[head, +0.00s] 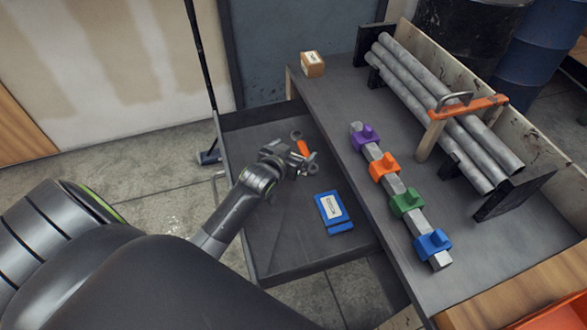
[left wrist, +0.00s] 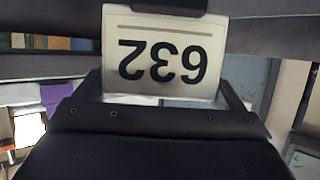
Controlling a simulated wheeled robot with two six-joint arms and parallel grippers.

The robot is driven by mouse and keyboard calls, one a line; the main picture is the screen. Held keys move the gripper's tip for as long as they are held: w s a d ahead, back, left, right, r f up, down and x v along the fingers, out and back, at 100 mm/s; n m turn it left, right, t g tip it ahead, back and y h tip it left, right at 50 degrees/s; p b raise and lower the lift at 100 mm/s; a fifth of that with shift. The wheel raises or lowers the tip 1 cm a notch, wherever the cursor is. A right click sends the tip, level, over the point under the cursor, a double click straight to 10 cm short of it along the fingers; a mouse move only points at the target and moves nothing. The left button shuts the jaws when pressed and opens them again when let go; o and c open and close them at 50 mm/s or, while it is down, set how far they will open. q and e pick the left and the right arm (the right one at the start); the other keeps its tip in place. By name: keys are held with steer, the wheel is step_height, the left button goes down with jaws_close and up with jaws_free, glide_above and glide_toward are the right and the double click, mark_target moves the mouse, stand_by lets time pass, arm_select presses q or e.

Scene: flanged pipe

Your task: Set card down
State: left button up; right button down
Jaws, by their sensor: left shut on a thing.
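My left gripper (head: 290,160) is over the open drawer of the dark workbench, and its arm comes in from the lower left. In the left wrist view my left gripper (left wrist: 157,8) is shut on a pale card (left wrist: 165,84) with black digits that look like 632 upside down. The card is hard to make out in the head view. The drawer (head: 280,250) has a dark, flat floor with bare space at the front. My right gripper is not in view.
A blue box (head: 332,211) and an orange-handled tool (head: 303,147) lie in the drawer near the gripper. On the bench are a bar with coloured clamps (head: 407,203), a rack of grey pipes (head: 445,110) and a small cardboard box (head: 312,64).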

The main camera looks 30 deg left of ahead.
arm_select(q)
steer(key=shift+f, duration=0.95)
step_height(320, 180, down, 2)
steer(key=shift+f+b, duration=0.2)
steer(key=shift+b, duration=0.15)
steer(key=shift+f, duration=0.4)
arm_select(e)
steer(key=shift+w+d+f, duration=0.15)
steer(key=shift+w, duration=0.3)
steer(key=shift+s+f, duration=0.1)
arm_select(q)
steer(key=shift+f, duration=0.2)
steer(key=o, duration=0.7)
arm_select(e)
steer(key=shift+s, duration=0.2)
arm_select(q)
steer(key=shift+r, duration=0.15)
